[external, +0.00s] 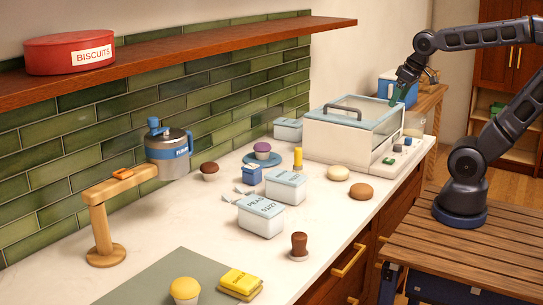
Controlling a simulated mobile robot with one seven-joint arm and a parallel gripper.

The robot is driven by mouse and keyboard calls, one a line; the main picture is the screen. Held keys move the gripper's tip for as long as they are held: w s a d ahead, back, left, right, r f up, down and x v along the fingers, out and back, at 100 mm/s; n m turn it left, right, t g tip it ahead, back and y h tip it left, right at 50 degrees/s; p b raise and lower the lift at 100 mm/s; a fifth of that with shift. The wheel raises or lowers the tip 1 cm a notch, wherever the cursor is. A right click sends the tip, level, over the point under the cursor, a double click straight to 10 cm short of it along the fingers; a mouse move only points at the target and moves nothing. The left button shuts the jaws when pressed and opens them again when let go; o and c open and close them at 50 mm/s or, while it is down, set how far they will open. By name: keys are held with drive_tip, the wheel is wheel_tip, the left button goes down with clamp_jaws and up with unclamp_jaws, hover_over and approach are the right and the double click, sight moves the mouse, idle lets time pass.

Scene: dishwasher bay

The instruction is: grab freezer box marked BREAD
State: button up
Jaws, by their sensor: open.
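Several white freezer boxes with pale blue lids are on the counter. The front box (261,217) has lettering on its lid that seems to read PEAS 01/27. A second box (285,188) sits just behind it, with lid writing too small to read. A third box (288,130) stands at the back by the tiles, partly hidden by the white bin, its marking unreadable. I cannot tell which one is marked BREAD. My gripper (396,102) is open, high over the right end of the white bin, away from the boxes.
The white clear-lidded bin (345,143) stands between my gripper and the boxes. A wooden stand (100,220) is at left.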

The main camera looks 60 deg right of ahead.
drive_tip(key=w+a+f, duration=0.2)
drive_tip(key=w+a, duration=0.3)
drive_tip(key=w, duration=0.3)
approach(287, 176)
drive_tip(key=shift+w+d+f, duration=0.15)
drive_tip(key=shift+d+f, duration=0.05)
drive_tip(key=shift+f, duration=0.65)
drive_tip(key=shift+x, duration=2.8)
drive_tip(key=shift+w+x, duration=0.15)
drive_tip(key=shift+x, duration=1.15)
drive_tip(key=shift+w+x, duration=0.15)
drive_tip(key=shift+x, duration=1.15)
drive_tip(key=shift+a+f, duration=0.1)
drive_tip(key=shift+f, duration=0.05)
drive_tip(key=c, duration=1.3)
drive_tip(key=shift+c, duration=0.2)
